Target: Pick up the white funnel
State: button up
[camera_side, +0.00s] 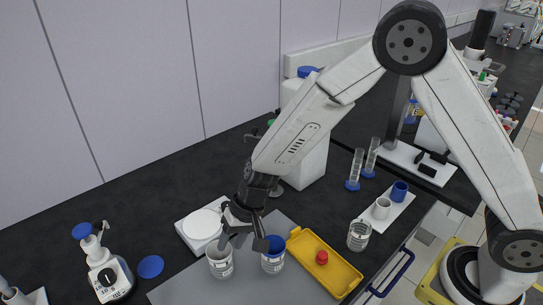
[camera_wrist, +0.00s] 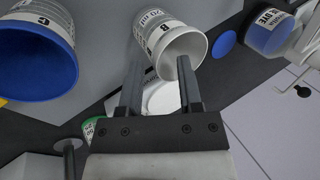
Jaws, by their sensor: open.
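A white open-mouthed vessel (camera_side: 220,262) with a printed label stands on the grey mat; the wrist view shows its pale inside and a letter B (camera_wrist: 183,48). No plain funnel shape is clear; I cannot tell whether this is the funnel or holds it. My gripper (camera_side: 245,241) is open and empty, pointing down over the white vessel and a blue one beside it. In the wrist view its fingers (camera_wrist: 160,72) reach toward the white vessel's mouth, the right one overlapping the rim. Contact cannot be told.
A white scale (camera_side: 200,225) is behind. Small white and blue cups (camera_side: 382,208) stand on a white plate.

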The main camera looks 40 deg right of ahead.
grip_shut()
jog(key=shift+r, duration=0.1)
notch_tip(320, 180, up, 10)
dwell(0.8)
dwell(0.5)
jog(key=w+d+r+m+t, duration=0.1)
jog(key=w+d+m, duration=0.2)
jog(key=d, duration=0.6)
jog(key=w+d+r+m+t+h, duration=0.1)
jog(key=w+d+r+m, duration=0.1)
jog(key=w+d, duration=0.6)
jog(key=shift+d+m+t, duration=0.3)
jog(key=shift+d+m, duration=0.2)
jog(key=shift+d, duration=0.2)
